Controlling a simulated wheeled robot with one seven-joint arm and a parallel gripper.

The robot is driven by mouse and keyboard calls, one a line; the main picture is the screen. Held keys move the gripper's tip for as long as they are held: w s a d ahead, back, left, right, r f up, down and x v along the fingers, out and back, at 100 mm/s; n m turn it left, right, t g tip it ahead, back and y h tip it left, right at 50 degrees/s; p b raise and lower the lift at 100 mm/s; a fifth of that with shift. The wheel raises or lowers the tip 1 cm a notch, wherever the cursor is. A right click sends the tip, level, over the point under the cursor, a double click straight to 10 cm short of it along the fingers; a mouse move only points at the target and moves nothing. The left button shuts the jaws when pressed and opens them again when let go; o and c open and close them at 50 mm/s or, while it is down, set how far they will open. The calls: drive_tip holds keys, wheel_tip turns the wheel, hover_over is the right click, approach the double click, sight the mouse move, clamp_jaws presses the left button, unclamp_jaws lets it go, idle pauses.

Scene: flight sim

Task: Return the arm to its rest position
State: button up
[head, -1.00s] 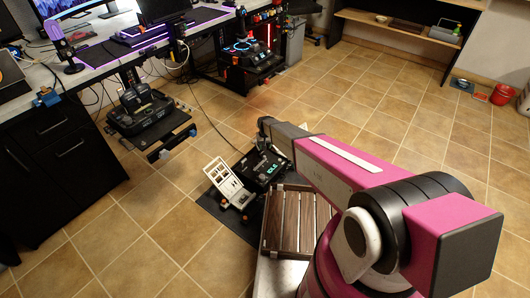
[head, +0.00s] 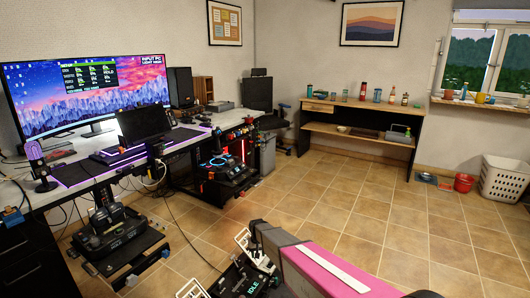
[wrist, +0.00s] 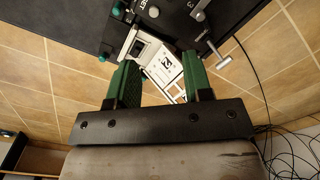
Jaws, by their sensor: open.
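My arm (head: 325,272), pink with a grey end, reaches in from the bottom of the head view, above the floor. My gripper's fingers are not clear in that view. In the wrist view my gripper (wrist: 161,72) has two green fingers set wide apart, with nothing held between them. A white slotted pedal plate (wrist: 160,66) on a black pedal unit (wrist: 110,22) shows beyond and between the fingertips. Whether the fingers touch the plate cannot be told from this view.
The desk (head: 70,190) with a wide monitor (head: 85,92) stands at left, with a black pedal base (head: 118,240) below. A dark bench (head: 360,120) stands at the back. A red bucket (head: 464,183) and white basket (head: 503,180) are at right. The tiled floor (head: 330,205) between is open.

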drive_tip(key=s+d+r+m, duration=0.2)
drive_tip(key=s+d+r, duration=2.1)
drive_tip(key=r, duration=0.1)
drive_tip(key=shift+s+d+r, duration=0.25)
drive_tip(key=shift+d, duration=0.05)
